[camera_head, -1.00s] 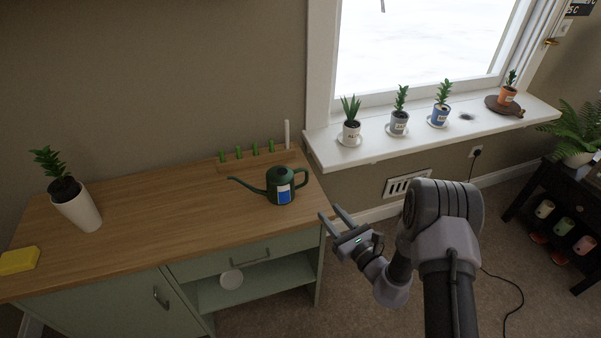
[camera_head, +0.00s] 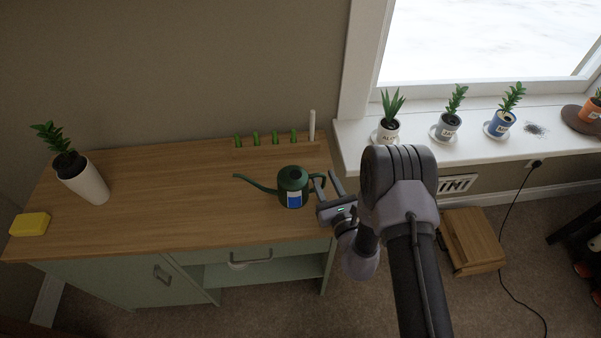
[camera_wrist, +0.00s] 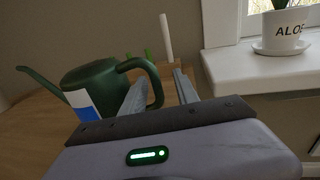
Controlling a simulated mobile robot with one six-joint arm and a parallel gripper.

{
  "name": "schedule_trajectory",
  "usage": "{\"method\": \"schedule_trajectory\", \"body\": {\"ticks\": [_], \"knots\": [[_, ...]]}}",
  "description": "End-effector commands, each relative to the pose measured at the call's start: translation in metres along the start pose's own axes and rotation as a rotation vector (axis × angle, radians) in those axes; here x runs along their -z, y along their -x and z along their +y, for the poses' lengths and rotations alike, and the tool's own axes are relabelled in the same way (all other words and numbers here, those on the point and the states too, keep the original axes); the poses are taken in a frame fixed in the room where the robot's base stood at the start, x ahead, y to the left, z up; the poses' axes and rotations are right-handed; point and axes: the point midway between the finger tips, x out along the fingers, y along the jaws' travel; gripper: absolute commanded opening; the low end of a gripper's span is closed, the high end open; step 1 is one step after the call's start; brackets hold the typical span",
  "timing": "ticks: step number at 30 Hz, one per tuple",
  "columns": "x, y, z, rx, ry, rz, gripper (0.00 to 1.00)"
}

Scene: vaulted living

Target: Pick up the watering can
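The dark green watering can (camera_head: 291,183) stands upright on the wooden top of the cabinet (camera_head: 190,215), near its right end. It has a blue and white label, its spout points left and its handle is on the right. My gripper (camera_head: 327,180) is at the handle, right of the can. In the wrist view, the can (camera_wrist: 92,78) is at the left, and its looped handle reaches in between the two fingers of my gripper (camera_wrist: 160,88). The fingers are apart, with a visible gap. The left finger overlaps part of the handle, so contact cannot be told.
A potted plant (camera_head: 85,180) and a yellow block (camera_head: 30,224) are at the left. The windowsill (camera_head: 420,155) with several pots is at the right. The cabinet middle is clear.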

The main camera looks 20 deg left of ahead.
Motion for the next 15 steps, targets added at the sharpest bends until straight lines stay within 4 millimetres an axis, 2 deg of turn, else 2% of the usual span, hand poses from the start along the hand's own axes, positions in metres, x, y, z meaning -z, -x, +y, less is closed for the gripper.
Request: {"method": "schedule_trajectory", "body": {"ticks": [6, 12, 15], "knots": [[0.0006, 0.0002, 0.0007, 0.001, 0.000, 0.001, 0.36], [0.0006, 0.0002, 0.0007, 0.000, 0.000, 0.001, 0.00], [0.0006, 0.0002, 0.0006, 0.000, 0.000, 0.001, 0.00]]}}
